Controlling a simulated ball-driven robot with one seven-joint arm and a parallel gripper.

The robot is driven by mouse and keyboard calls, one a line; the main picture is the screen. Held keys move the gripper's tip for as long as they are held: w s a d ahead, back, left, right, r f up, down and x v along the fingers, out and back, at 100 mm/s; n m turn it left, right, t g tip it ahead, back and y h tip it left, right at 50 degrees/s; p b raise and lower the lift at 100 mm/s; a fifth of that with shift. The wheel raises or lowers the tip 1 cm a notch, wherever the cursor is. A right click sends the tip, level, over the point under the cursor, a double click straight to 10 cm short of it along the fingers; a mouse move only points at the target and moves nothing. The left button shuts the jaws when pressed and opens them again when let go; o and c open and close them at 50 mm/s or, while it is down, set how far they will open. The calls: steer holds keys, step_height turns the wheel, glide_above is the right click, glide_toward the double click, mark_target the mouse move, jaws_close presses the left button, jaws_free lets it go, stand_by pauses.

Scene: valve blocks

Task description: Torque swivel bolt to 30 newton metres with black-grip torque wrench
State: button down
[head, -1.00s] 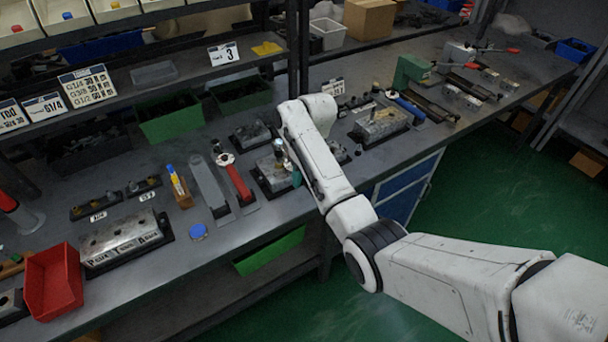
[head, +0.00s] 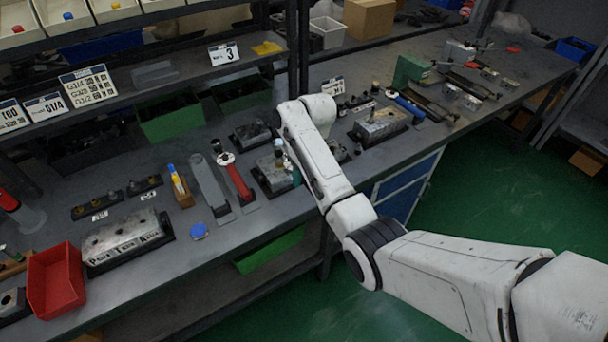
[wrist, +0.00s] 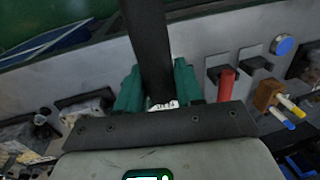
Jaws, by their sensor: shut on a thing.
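In the wrist view my gripper (wrist: 158,92) has its teal fingers shut on a long black bar, which I take for the black-grip torque wrench (wrist: 147,42). The bar runs up out of the top of the picture, so its far end is hidden. In the head view my gripper (head: 296,176) shows only as a teal sliver beside my white arm, and the wrench is hidden. A metal valve block (head: 270,178) on a dark base stands just left of it, with a fitting (head: 278,146) upright at its top. I cannot tell which part is the swivel bolt.
A red-grip wrench (head: 239,182) lies in a rack beside a bare grey holder (head: 207,184). A blue round cap (head: 199,231), a red bin (head: 55,281) and a stamped block (head: 125,239) stand left. Another valve block (head: 380,124) stands right. A shelf overhangs the bench's back.

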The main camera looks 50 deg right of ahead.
steer(key=shift+f+b, duration=0.7)
steer(key=shift+f, duration=0.55)
stand_by(0.3)
steer(key=shift+a, duration=0.1)
steer(key=shift+w+a+m+p, duration=0.25)
steer(key=shift+a+m+p, duration=0.2)
steer(key=shift+a, duration=0.1)
steer(key=shift+w+a+m+p, duration=0.2)
steer(key=shift+a+m+p, duration=0.25)
steer(key=shift+a, duration=0.05)
steer(key=shift+w+a+m, duration=0.35)
steer(key=shift+a+m, duration=0.1)
steer(key=shift+a, duration=0.1)
steer(key=shift+w+a+m, duration=0.3)
steer(key=shift+a+m, duration=0.15)
steer(key=shift+a, duration=0.05)
steer(key=shift+w+a+m+t+h, duration=0.3)
steer(key=shift+w+a+m, duration=0.45)
steer(key=shift+a+m, duration=0.2)
